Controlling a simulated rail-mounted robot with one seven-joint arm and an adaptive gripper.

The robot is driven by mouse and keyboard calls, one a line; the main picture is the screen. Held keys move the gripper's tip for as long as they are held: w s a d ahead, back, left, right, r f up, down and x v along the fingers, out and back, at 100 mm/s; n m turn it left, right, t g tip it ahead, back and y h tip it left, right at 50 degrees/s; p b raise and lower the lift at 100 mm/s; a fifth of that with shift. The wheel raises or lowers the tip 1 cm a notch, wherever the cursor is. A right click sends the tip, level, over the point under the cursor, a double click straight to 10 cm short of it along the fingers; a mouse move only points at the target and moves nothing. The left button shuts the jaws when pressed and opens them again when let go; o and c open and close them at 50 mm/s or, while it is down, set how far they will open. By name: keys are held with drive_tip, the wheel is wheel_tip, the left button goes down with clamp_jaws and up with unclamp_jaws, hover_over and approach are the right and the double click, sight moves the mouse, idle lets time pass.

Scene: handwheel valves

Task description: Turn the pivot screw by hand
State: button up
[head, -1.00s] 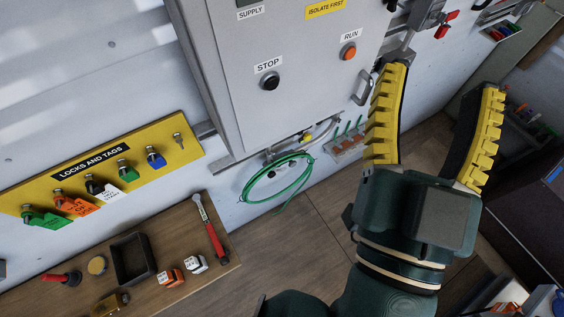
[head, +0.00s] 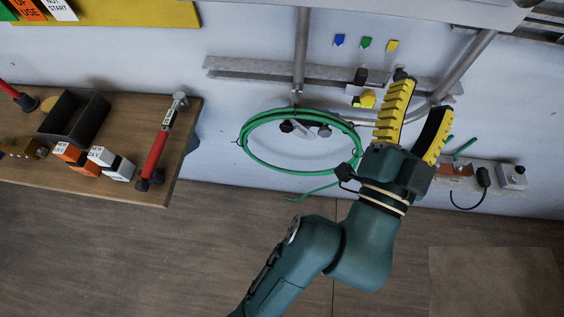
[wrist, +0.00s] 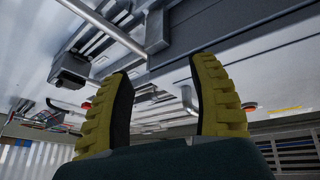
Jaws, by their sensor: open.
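I cannot make out a pivot screw for certain in either view. My gripper (head: 422,98) is open and empty in the head view, with its two yellow ridged fingers pointing up toward the wall. A small yellow knob (head: 366,99) is on the wall just left of the fingers, apart from them in the picture. A dark fitting (head: 361,76) is just above that knob. In the wrist view the open fingers (wrist: 160,68) frame a grey metal rail and a dark box-shaped part; nothing is between them.
A green hose coil (head: 262,166) hangs on the wall left of my gripper. A curved grey pipe (head: 462,72) runs behind the fingers. A low panel (head: 465,180) is at right. The floor in front is clear.

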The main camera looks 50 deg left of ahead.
drive_tip(key=a+f+m+g+y, duration=0.1)
drive_tip(key=a+f, duration=0.4)
drive_tip(key=f, duration=0.2)
drive_tip(key=a+f+m+g+y, duration=0.1)
drive_tip(key=a+f+g, duration=0.1)
drive_tip(key=a+f, duration=0.4)
drive_tip(key=m+g+y, duration=0.1)
drive_tip(key=g+y, duration=0.1)
drive_tip(key=g, duration=0.2)
approach(286, 130)
drive_tip(key=w+a, duration=0.1)
drive_tip(key=shift+x, duration=4)
drive_tip(key=shift+w, duration=0.1)
drive_tip(key=shift+c, duration=0.4)
drive_tip(key=c, duration=0.8)
